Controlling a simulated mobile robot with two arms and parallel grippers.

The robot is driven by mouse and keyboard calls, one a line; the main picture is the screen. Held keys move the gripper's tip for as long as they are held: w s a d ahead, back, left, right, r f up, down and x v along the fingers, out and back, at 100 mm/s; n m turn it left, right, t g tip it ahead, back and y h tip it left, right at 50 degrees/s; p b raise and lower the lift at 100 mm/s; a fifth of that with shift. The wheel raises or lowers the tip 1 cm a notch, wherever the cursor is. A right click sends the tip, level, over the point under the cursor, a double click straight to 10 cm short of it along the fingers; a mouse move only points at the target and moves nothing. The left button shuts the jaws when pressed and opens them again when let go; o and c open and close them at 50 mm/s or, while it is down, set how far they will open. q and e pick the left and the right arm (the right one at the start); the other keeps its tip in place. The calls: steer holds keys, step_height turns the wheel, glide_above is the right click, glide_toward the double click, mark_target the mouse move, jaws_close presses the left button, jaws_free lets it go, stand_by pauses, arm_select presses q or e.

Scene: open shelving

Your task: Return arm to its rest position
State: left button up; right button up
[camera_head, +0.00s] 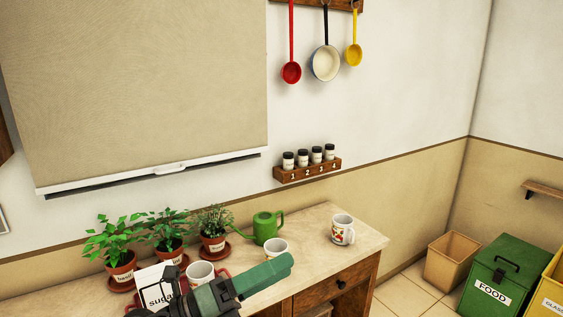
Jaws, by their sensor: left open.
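My left gripper (284,263) comes in from the bottom of the head view, over the front of the counter. It is dark with green fingers and is seen from the side, with the fingers overlapping. It is open, and I see nothing held in it. It passes in front of the counter edge and partly covers a white mug (200,272) and a white sugar box (158,285). Another white mug (276,249) stands just behind the fingertips; I cannot tell whether they touch. My right gripper is not in view.
The counter (310,225) also holds several potted herbs (168,243), a green watering can (265,227) and a patterned mug (343,230). A spice rack (307,172) and hanging utensils (325,63) are on the wall. Bins (497,273) stand on the floor at right.

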arm_select(q)
steer(key=w+a+f+n+t+y, duration=0.1)
steer(key=w+a+n+t+y, duration=0.1)
steer(key=a+n+t+y, duration=0.6)
steer(key=w+a+f+n+t+y, duration=0.15)
steer(key=n+t, duration=0.25)
steer(key=n, duration=0.7)
steer(key=s+a+f+n+g+y, duration=0.3)
steer(key=a+f+n+y, duration=0.35)
steer(key=f, duration=0.25)
steer(key=s+a+f+n+g+y, duration=0.3)
steer(key=a+f+n+y, duration=0.3)
steer(key=f, duration=0.4)
steer(key=s+d+f+n+g+h, duration=0.1)
steer(key=s+f+n+g, duration=0.2)
steer(key=s+f+g, duration=0.55)
steer(key=s+d+f+n+g+h, duration=0.2)
steer(key=s+f, duration=0.3)
steer(key=s, duration=0.8)
step_height(320, 180, down, 25)
steer(key=s+g, duration=0.1)
steer(key=s+a+f+g, duration=0.1)
steer(key=s+a+f, duration=0.2)
steer(key=s+f, duration=1.3)
steer(key=shift+a+f+y, duration=0.15)
steer(key=shift+f+y, duration=0.05)
steer(key=shift+y, duration=0.1)
steer(key=shift+s+g, duration=0.1)
steer(key=shift+g, duration=0.15)
